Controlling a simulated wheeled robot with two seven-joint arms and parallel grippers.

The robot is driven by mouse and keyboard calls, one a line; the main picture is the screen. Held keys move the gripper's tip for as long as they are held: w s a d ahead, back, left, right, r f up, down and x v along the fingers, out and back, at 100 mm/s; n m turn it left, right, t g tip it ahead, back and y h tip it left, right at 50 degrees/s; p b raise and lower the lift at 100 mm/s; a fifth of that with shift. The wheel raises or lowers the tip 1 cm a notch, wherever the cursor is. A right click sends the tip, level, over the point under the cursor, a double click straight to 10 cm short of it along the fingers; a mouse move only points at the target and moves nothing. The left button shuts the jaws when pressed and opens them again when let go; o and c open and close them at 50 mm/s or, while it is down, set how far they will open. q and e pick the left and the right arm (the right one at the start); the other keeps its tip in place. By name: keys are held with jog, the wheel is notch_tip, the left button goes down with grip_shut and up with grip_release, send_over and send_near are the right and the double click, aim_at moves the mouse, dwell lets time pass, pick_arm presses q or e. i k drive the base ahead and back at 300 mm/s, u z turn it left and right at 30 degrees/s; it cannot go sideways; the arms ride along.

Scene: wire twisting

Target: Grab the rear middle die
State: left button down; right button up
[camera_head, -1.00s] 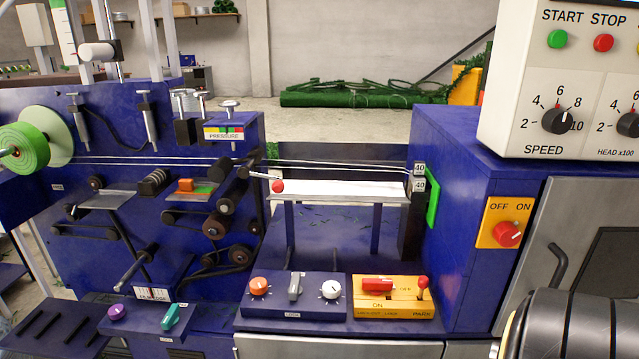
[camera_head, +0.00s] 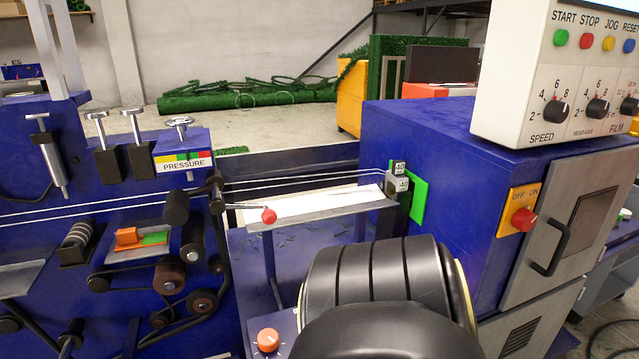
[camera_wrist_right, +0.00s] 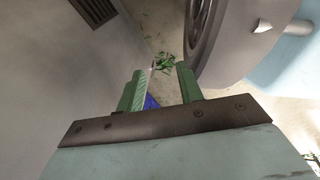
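Two small grey blocks marked 40, an upper one (camera_head: 398,167) and a lower one (camera_head: 402,184), sit at the left side of the blue cabinet, where the white wires enter. They look like the dies, but I cannot tell which is the rear middle one. My right gripper (camera_wrist_right: 164,74) shows in the right wrist view with its two green fingers apart and nothing between them. It points down towards the floor and is not near the dies in that view. My left gripper is not in view.
A black rounded arm part of mine covers the lower middle of the head view. The blue cabinet (camera_head: 445,140) stands right of the dies, with a green plate (camera_head: 419,201) on its side. A white tray (camera_head: 315,205) with a red knob (camera_head: 268,216) lies left, under the wires (camera_head: 300,181).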

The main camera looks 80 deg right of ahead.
aim_at(394, 177)
jog(key=i, duration=0.35)
jog(key=z, duration=0.95)
